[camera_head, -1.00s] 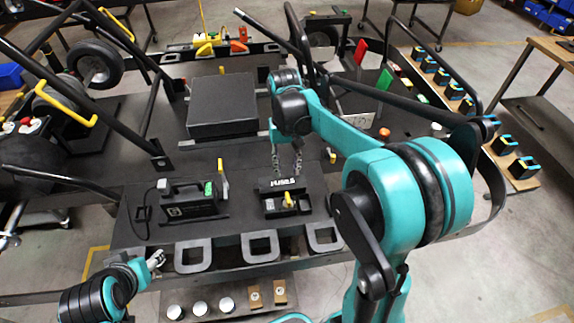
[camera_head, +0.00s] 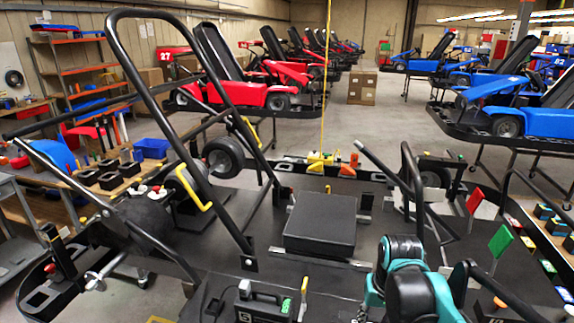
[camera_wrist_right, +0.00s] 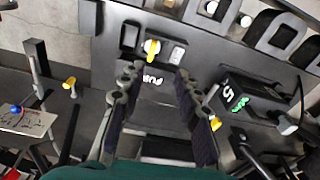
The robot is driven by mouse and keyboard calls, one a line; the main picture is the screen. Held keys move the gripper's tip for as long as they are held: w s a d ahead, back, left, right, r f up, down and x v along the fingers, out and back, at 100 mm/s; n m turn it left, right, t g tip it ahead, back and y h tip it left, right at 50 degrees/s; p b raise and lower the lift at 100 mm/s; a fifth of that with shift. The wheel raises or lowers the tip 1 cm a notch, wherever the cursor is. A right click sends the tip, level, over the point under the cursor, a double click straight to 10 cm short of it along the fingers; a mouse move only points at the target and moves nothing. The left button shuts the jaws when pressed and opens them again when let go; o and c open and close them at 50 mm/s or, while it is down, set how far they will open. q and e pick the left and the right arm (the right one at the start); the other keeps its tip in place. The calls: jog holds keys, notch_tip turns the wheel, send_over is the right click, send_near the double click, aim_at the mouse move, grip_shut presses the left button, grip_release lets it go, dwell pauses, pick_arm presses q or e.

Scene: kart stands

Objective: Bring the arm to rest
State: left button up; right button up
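My right arm (camera_head: 405,285), teal and black, enters the head view at the lower right, over the black kart deck. In the right wrist view my right gripper (camera_wrist_right: 159,75) is open and empty, its two dark fingers well apart. Beyond the fingertips lies a black box with white lettering (camera_wrist_right: 152,79), with a yellow knob (camera_wrist_right: 152,47) beside it. My left arm and left gripper are out of the head view. The right gripper is mostly cut off or hidden there.
A black case (camera_head: 320,224) sits on the deck. A black device marked 5 (camera_head: 262,306) stands near the lower edge. A tall black bar frame (camera_head: 185,130) rises at left. Red (camera_head: 475,200) and green (camera_head: 500,241) flags stand right of the arm.

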pick_arm(q)
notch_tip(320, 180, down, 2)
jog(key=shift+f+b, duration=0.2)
jog(key=shift+b, duration=0.85)
pick_arm(e)
jog(key=s+a+f+n+t, duration=0.2)
jog(key=s+a+f+t, duration=0.1)
jog(key=s+t, duration=0.3)
jog(key=s, duration=0.2)
jog(key=shift+s+f, duration=0.4)
jog(key=shift+a, duration=0.1)
